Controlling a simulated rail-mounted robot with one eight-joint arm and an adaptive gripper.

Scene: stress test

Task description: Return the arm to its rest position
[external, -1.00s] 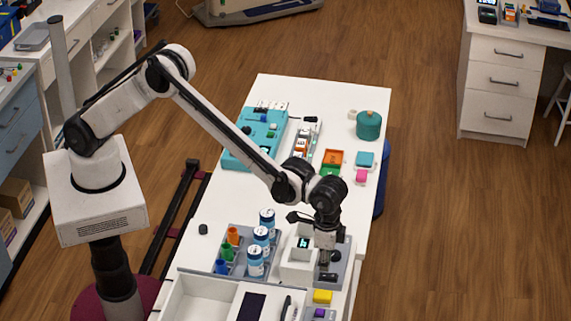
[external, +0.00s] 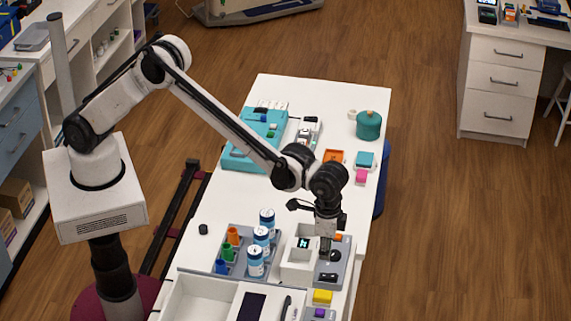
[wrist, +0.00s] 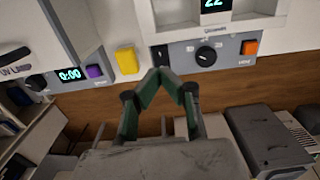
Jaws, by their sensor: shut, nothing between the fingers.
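My gripper (external: 327,256) hangs pointing down over the front right part of the white table (external: 215,222), at the end of my bent arm. It is above a white and grey device with a lit display (external: 303,243). In the wrist view my gripper (wrist: 167,72) has its two fingertips together with nothing between them. They are near the device's grey front panel (wrist: 230,50), which carries a black knob and an orange button (wrist: 249,48). I cannot tell whether the fingertips touch the panel.
Blue-white bottles (external: 256,261) and coloured tubes (external: 228,252) stand in a rack left of my gripper. A yellow block (external: 322,297) lies close in front. A teal pot (external: 368,125) and a teal case (external: 250,150) are at the back. The table's right edge is near.

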